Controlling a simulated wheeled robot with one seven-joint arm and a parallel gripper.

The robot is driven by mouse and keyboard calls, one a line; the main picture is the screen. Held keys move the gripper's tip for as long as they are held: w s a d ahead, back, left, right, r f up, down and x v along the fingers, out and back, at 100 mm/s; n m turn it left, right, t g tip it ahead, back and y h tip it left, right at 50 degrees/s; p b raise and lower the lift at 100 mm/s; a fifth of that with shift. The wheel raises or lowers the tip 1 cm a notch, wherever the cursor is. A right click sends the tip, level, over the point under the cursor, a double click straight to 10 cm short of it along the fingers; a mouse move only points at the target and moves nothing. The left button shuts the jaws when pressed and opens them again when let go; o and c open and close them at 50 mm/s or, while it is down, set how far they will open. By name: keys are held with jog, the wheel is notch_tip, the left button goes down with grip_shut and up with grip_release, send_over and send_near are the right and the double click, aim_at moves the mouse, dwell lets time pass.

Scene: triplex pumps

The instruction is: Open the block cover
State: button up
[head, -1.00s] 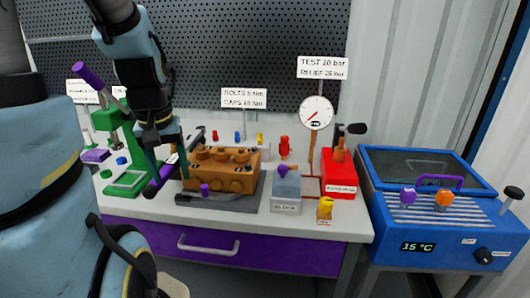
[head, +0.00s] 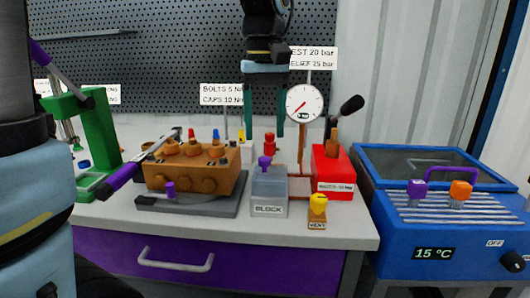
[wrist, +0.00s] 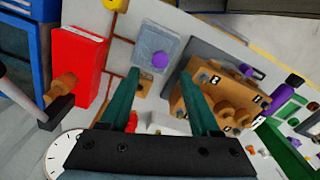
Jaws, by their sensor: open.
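The block (head: 268,190) is a grey box labelled BLOCK at the bench's front middle. Its pale cover bears a purple knob (head: 265,162) on top and looks shut. In the wrist view the cover (wrist: 148,48) and its purple knob (wrist: 160,60) show just beyond the fingertips, between their lines. My gripper (head: 266,134) is open and empty, pointing down above and behind the block, apart from the knob. Its two green fingers also show in the wrist view (wrist: 152,70).
An orange pump (head: 193,175) with a purple-handled wrench (head: 122,176) across it is left of the block. The red tester (head: 333,178) with a black lever and the gauge (head: 304,103) stand right. A yellow vent knob (head: 318,203) is at front right. A blue bath (head: 440,215) stands beyond.

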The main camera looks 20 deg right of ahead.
aim_at(264, 157)
notch_tip(264, 157, down, 6)
jog(key=shift+r, duration=0.15)
jog(key=shift+c, duration=0.2)
grip_shut()
dwell(0.4)
dwell(0.9)
